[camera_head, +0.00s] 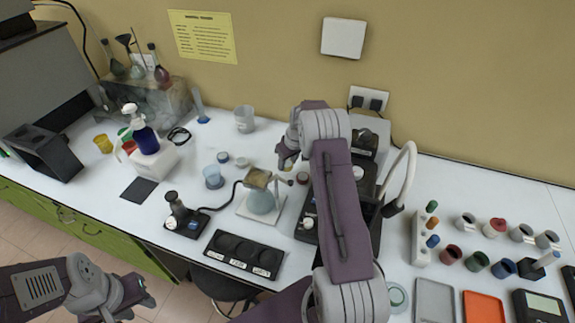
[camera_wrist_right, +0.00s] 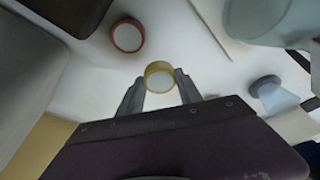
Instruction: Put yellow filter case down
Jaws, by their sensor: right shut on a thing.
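My right gripper (camera_wrist_right: 160,88) is shut on the yellow filter case (camera_wrist_right: 160,75), a small round case with a yellow rim and pale inside, held at the fingertips over the white bench. Whether the case touches the bench is unclear. In the head view my right gripper (camera_head: 287,160) is between the wall and the flask stand, and the case is hidden there. My left gripper (camera_head: 133,296) is at the lower left, off the bench and empty; its finger gap is not clear.
A flask (camera_head: 261,199) on a white-plated stand, a clear cup (camera_head: 213,177) and two small round cases (camera_head: 242,163) are close. A black tray (camera_head: 243,254) with round recesses lies at the front edge.

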